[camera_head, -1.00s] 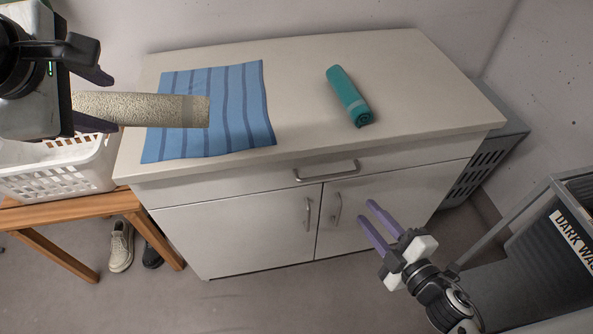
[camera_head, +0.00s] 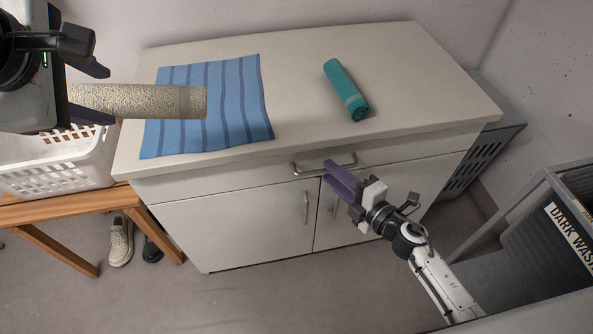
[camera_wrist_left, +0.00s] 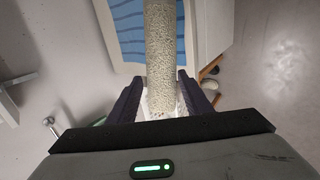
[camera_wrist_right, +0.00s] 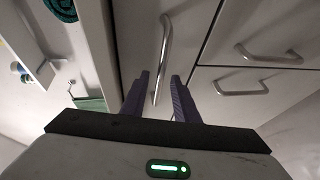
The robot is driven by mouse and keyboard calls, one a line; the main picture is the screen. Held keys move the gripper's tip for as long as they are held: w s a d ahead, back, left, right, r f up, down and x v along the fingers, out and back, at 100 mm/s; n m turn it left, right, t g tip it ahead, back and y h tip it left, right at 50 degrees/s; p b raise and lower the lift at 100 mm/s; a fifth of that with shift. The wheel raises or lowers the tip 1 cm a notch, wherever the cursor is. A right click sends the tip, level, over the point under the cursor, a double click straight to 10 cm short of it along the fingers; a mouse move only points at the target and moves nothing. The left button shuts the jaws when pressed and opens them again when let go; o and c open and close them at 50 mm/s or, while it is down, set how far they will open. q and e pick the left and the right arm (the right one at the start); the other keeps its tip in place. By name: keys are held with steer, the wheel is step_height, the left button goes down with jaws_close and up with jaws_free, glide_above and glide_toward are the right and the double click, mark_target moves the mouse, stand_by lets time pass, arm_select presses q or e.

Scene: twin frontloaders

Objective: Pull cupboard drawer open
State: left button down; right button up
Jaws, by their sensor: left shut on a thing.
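The white cupboard (camera_head: 255,225) has a wide top drawer (camera_head: 235,178) that appears shut, with a grey bar handle (camera_head: 310,171). My right gripper (camera_head: 328,172) is at this handle, its purple fingers apart. In the right wrist view the handle (camera_wrist_right: 165,50) runs between the two open fingers (camera_wrist_right: 160,82); I cannot tell whether either finger touches it. My left gripper (camera_head: 98,97) is shut on a beige textured roll (camera_head: 140,101), held over the left of the cupboard top. The roll also shows in the left wrist view (camera_wrist_left: 161,50).
A striped blue cloth (camera_head: 215,105) and a rolled teal towel (camera_head: 346,90) lie on the cupboard top. Two door handles (camera_head: 306,207) sit below the drawer. A white basket (camera_head: 60,168) stands on a wooden bench at left. A dark-wash bin (camera_head: 560,245) is at right.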

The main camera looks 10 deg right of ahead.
steer(key=shift+w+a, duration=0.25)
steer(key=shift+w, duration=0.2)
steer(key=shift+c, duration=0.3)
jaws_close()
steer(key=shift+s, duration=0.15)
